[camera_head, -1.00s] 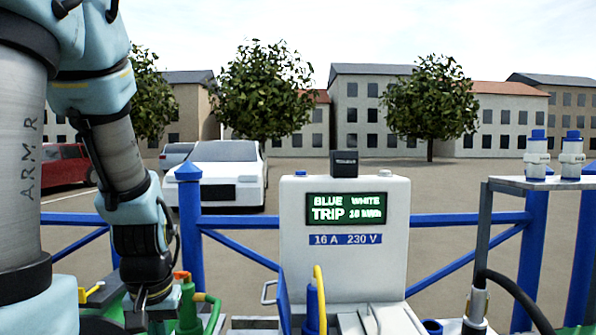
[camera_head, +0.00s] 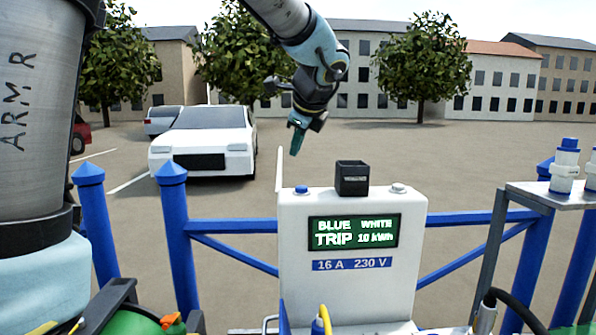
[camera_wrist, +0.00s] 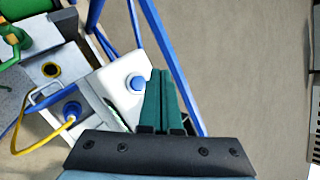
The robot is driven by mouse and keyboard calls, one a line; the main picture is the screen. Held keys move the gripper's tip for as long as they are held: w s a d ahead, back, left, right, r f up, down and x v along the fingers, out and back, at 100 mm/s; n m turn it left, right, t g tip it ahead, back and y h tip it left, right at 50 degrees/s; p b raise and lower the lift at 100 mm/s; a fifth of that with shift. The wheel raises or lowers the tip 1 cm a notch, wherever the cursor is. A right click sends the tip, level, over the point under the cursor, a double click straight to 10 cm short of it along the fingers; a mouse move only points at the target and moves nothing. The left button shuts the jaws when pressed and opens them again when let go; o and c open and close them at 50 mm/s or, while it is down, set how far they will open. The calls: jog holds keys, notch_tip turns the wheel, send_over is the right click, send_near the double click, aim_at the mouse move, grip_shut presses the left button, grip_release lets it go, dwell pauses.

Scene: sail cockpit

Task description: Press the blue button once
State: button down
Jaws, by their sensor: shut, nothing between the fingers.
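The blue button (camera_head: 301,190) is a small round cap on the top left of the white power pedestal (camera_head: 290,290). It also shows in the wrist view (camera_wrist: 138,83), just left of my fingertips. My gripper (camera_head: 294,153) is shut and empty, pointing down above the blue button with a clear gap between them in the head view. In the wrist view its green fingers (camera_wrist: 161,72) lie together beside the button. The pedestal's screen (camera_head: 353,232) reads BLUE TRIP and WHITE 10 kWh.
A black box (camera_head: 351,178) and a whitish round button (camera_head: 398,188) stand on the pedestal top to the right. A blue railing (camera_head: 235,225) runs behind. A yellow cable (camera_wrist: 48,143) hangs at the pedestal's front.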

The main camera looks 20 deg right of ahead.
aim_at(304, 188)
jog(key=d+r, duration=0.1)
jog(key=d+r+m, duration=0.1)
jog(key=shift+w+r+t, duration=0.15)
jog(key=shift+r+t, duration=0.15)
jog(key=shift+r, duration=0.05)
jog(key=shift+f, duration=0.1)
notch_tip(304, 188, down, 9)
jog(key=b, duration=0.7)
dwell(1.7)
jog(key=shift+f+b, duration=0.25)
jog(key=shift+b, duration=0.2)
jog(key=shift+f+b, duration=0.4)
jog(key=shift+f, duration=0.15)
dwell(0.6)
jog(key=shift+r, duration=0.1)
jog(key=shift+r+p, duration=0.85)
jog(key=shift+p, duration=0.05)
